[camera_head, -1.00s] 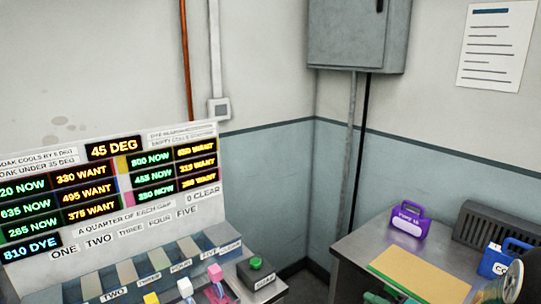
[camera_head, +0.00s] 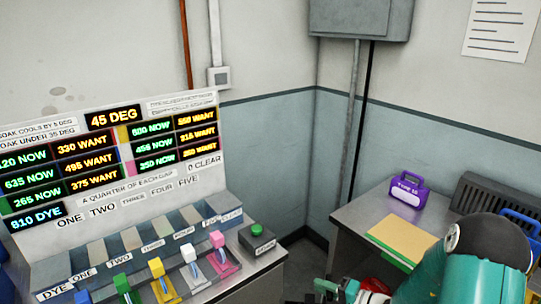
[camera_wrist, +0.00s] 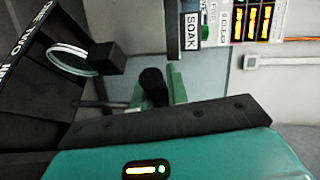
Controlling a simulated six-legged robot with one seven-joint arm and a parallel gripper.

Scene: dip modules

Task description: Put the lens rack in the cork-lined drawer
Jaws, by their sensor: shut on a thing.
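My gripper (camera_wrist: 155,90) is shut on a small green piece (camera_wrist: 178,84), probably the lens rack, though its shape is mostly hidden by dark gripper parts. In the head view my teal arm reaches in from the lower right, and a small green part (camera_head: 324,287) shows at the bottom edge, partly cut off. No cork-lined drawer can be made out in either view.
A sloped panel (camera_head: 120,150) with lit readouts and coloured levers stands at left. A metal desk (camera_head: 350,226) at right holds a purple case (camera_head: 407,190), a yellow folder (camera_head: 402,236), a dark grille (camera_head: 492,196) and a blue case, partly hidden by my arm.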

